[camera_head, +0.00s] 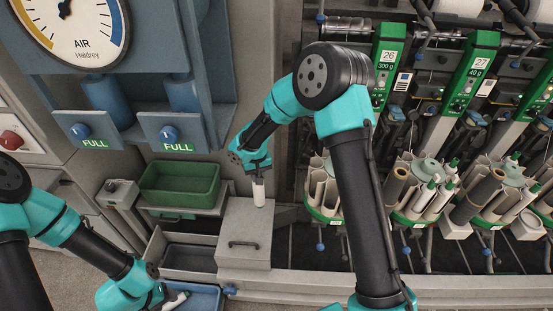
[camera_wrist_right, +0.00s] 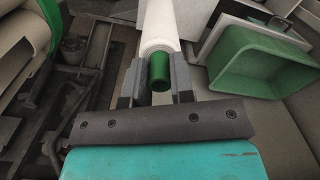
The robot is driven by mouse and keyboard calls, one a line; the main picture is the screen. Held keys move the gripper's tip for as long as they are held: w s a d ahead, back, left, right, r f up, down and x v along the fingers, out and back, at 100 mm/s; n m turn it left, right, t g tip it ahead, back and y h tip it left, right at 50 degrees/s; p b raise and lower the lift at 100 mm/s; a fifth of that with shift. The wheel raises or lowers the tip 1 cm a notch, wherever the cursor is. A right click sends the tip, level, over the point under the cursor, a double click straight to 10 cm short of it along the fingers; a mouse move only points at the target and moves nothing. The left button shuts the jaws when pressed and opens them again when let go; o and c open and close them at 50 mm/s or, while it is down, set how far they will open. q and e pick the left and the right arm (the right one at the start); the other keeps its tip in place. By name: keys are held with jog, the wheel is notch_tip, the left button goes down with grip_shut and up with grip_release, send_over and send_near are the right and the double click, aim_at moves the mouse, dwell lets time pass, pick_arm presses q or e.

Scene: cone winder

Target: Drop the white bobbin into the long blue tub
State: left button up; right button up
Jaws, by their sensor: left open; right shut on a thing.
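The white bobbin (camera_head: 259,194) hangs about upright below my right gripper (camera_head: 258,175), over the grey box. In the right wrist view my right gripper (camera_wrist_right: 158,88) is shut on the bobbin's green end, and the white body (camera_wrist_right: 160,25) reaches away from the jaws. The blue tub (camera_head: 208,292) is at the bottom edge of the head view, partly cut off. My left gripper (camera_head: 165,297) is open at the tub's left side. A white piece with a green end (camera_head: 177,300) shows beside it, apparently in the tub; its contact with the left fingers is unclear.
A green tub (camera_head: 180,184) stands behind and left of the held bobbin; it also shows in the right wrist view (camera_wrist_right: 262,58). A grey box with a handle (camera_head: 243,240) is below the bobbin. A grey tray (camera_head: 188,257) lies beside it. Bobbin racks (camera_head: 425,185) fill the right.

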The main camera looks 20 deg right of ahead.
jog(key=a+f, duration=0.9)
jog(key=f, duration=0.5)
jog(key=shift+s, duration=0.35)
